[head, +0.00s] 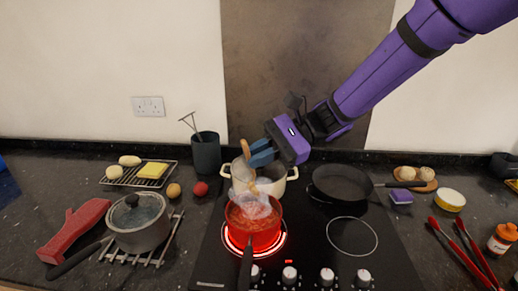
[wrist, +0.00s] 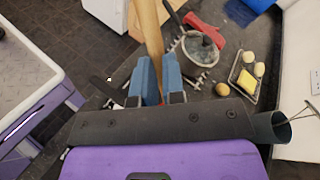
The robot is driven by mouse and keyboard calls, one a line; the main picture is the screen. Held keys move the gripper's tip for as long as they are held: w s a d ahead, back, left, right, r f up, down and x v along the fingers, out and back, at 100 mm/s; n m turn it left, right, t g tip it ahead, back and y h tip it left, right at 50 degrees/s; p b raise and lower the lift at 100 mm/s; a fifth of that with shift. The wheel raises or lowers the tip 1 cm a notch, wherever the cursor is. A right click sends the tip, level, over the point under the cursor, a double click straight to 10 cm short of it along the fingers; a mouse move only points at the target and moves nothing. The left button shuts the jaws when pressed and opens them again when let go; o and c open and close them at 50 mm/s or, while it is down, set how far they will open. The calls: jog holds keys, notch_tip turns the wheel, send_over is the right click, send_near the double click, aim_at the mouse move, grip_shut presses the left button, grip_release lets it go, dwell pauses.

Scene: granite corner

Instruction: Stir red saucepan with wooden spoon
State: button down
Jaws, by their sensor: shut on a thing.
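The red saucepan (head: 254,232) stands on a glowing front-left ring of the hob, with reddish food inside and pale steam above it. Its black handle points toward me. My gripper (head: 259,153) is above the pan and shut on the wooden spoon (head: 246,150). The spoon is tilted close to upright, and its lower part goes down toward the pan, blurred by the steam. I cannot tell whether its tip touches the food. In the wrist view the spoon (wrist: 150,40) lies between the blue fingers of my gripper (wrist: 158,75); the red saucepan is not visible there.
A cream pot (head: 292,174) stands just behind the red pan. A black frying pan (head: 342,184) is at the back right. A lidded grey saucepan (head: 138,222) sits on a rack at left, near a dark utensil pot (head: 206,153). The front-right ring (head: 352,236) is clear.

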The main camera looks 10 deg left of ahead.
jog(key=shift+s+f, duration=1.75)
jog(key=shift+s, duration=0.2)
jog(key=w+f, duration=0.5)
jog(key=f, duration=0.3)
jog(key=shift+w+f, duration=0.25)
jog(key=shift+s, duration=0.15)
